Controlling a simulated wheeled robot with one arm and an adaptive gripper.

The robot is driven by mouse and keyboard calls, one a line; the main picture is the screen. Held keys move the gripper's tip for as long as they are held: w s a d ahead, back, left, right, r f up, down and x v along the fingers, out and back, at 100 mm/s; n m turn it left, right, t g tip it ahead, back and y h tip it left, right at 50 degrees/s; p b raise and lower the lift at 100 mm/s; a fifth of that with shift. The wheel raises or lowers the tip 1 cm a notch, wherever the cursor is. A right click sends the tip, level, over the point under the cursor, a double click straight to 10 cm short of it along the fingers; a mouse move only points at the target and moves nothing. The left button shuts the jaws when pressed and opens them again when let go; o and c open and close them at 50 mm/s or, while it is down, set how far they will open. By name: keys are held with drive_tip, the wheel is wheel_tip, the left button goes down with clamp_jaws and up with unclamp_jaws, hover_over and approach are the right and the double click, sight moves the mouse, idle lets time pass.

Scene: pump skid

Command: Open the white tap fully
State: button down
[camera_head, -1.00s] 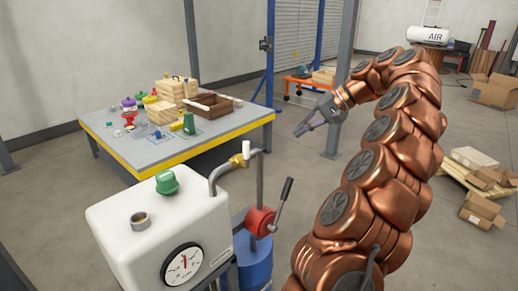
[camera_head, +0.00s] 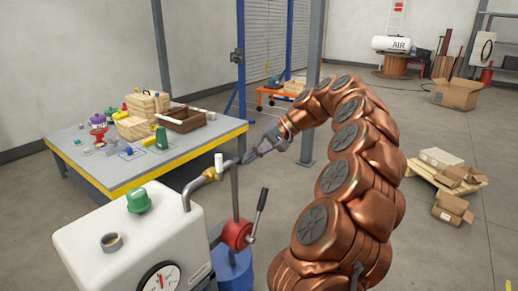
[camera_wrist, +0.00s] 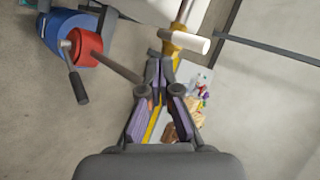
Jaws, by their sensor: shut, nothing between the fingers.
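The white tap handle (camera_head: 219,162) stands upright on a brass valve body (camera_head: 210,174) at the end of the tank's grey pipe. In the wrist view the white handle (camera_wrist: 185,40) lies crosswise just beyond my fingertips, with the brass body (camera_wrist: 172,48) beside it. My gripper (camera_head: 245,160) is a little to the right of the handle in the head view, pointing at it. In the wrist view my gripper (camera_wrist: 160,58) has its fingertips together and empty, very close to the valve; whether they touch it I cannot tell.
A white tank (camera_head: 125,240) with a green cap and a gauge stands at front left. A red pump (camera_head: 236,234) with a black-gripped lever (camera_head: 259,212) is just below my gripper. A cluttered table (camera_head: 115,181) stands behind.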

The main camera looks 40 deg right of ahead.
sight(217, 167)
drive_tip(key=shift+w+a+f+p, duration=0.25)
drive_tip(key=shift+w+a, duration=0.4)
drive_tip(key=shift+a, duration=0.05)
drive_tip(key=shift+w+a+f+p, duration=0.3)
drive_tip(key=shift+w+a, duration=0.35)
drive_tip(key=shift+w, duration=0.05)
drive_tip(key=shift+w+a+f+p, duration=0.25)
drive_tip(key=shift+w+a, duration=0.4)
drive_tip(key=shift+a, duration=0.05)
drive_tip(key=shift+a+b, duration=0.2)
drive_tip(key=shift+b, duration=0.2)
